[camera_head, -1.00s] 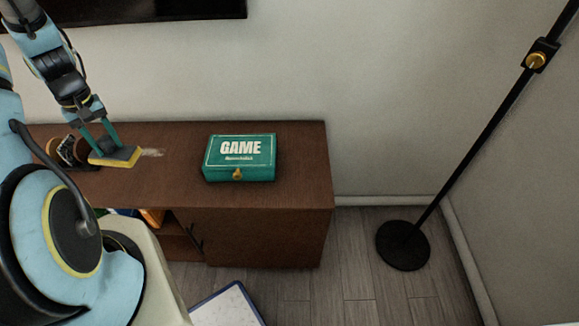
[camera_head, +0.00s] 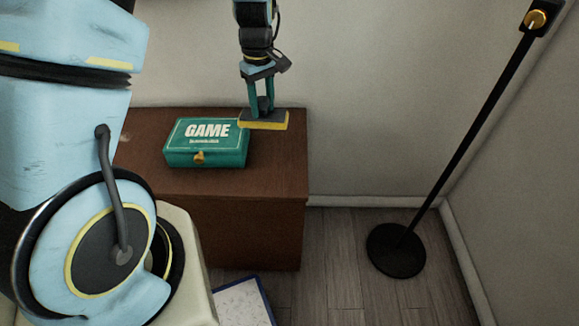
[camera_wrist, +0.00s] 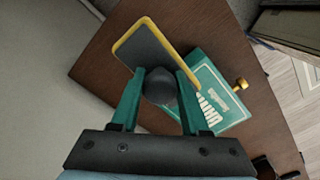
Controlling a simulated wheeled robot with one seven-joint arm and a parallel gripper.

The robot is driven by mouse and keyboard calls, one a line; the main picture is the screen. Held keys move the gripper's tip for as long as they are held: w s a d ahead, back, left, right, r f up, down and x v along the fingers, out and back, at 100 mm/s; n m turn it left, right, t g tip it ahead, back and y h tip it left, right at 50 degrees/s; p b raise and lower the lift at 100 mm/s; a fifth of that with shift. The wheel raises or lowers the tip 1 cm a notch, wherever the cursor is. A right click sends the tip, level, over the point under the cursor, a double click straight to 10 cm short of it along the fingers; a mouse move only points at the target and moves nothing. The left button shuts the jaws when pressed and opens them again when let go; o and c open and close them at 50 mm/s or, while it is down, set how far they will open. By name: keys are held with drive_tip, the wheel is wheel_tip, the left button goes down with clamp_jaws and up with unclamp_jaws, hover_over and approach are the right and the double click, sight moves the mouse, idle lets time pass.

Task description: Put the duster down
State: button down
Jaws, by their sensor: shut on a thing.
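The duster (camera_head: 264,123) is a flat block with a dark grey top and a yellow edge. My gripper (camera_head: 262,106) is shut on its dark round knob and points down. In the head view the duster is at the right part of the brown cabinet top (camera_head: 285,165), just right of the green game box. I cannot tell whether it touches the top. In the wrist view the duster (camera_wrist: 150,50) is beyond the fingertips (camera_wrist: 160,88), with the knob between them, and its edge overlaps the box in the picture.
The green game box (camera_head: 207,155) with a gold clasp lies on the cabinet; it also shows in the wrist view (camera_wrist: 228,108). The cabinet top right of the box is bare. A black floor lamp (camera_head: 397,252) stands at the right. A blue-edged board (camera_head: 245,302) lies on the floor.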

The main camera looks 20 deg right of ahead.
sight(285, 128)
drive_tip(key=shift+n, duration=0.4)
drive_tip(key=s+d, duration=0.1)
drive_tip(key=d, duration=0.1)
drive_tip(key=s+d+f+b, duration=0.1)
drive_tip(key=s+d, duration=0.1)
drive_tip(key=shift+s+d+f, duration=0.1)
drive_tip(key=shift+s+f, duration=0.05)
drive_tip(key=shift+s, duration=0.05)
wheel_tip(285, 128, down, 5)
drive_tip(key=shift+s+d+f, duration=0.1)
drive_tip(key=shift+f, duration=2.25)
drive_tip(key=shift+f, duration=0.1)
drive_tip(key=shift+c, duration=2)
unclamp_jaws()
wheel_tip(285, 128, up, 12)
drive_tip(key=shift+r, duration=0.15)
